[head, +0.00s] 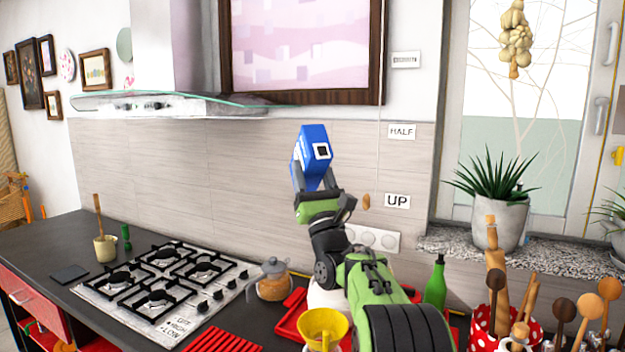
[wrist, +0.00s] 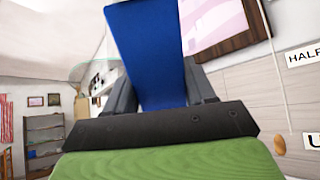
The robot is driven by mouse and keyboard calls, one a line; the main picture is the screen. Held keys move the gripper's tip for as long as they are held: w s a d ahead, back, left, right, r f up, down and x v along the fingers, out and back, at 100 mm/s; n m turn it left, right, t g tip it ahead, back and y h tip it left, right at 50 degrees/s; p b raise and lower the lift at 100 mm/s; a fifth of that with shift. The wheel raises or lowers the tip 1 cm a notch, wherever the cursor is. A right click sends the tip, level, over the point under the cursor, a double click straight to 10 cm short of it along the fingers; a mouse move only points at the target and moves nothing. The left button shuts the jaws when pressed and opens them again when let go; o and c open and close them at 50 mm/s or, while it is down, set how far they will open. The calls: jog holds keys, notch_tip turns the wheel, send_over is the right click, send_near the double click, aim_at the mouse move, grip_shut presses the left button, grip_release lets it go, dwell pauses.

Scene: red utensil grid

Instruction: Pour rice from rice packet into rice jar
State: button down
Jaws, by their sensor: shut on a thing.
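A blue packet (head: 303,150) with a small black-and-white square on it is held up in front of the tiled wall. My gripper (head: 313,180) is shut on its lower part, well above the counter. In the wrist view the blue packet (wrist: 150,45) stands between the two dark fingers of my gripper (wrist: 158,92). Its opening and contents do not show. A yellow funnel (head: 324,326) is low in the head view, beside my arm. A white rounded thing behind it is mostly hidden by my arm, and I cannot tell whether it is the rice jar.
A glass pot (head: 271,283) with a grey lid stands right of the gas hob (head: 160,290). Red trays and a green bottle (head: 436,285) are near my arm. Wooden utensils in a red spotted holder (head: 490,325) and a potted plant (head: 497,215) are on the right.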

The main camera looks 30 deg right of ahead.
jog(key=shift+s+a+r, duration=0.1)
jog(key=shift+s+r, duration=0.05)
jog(key=shift+r, duration=0.1)
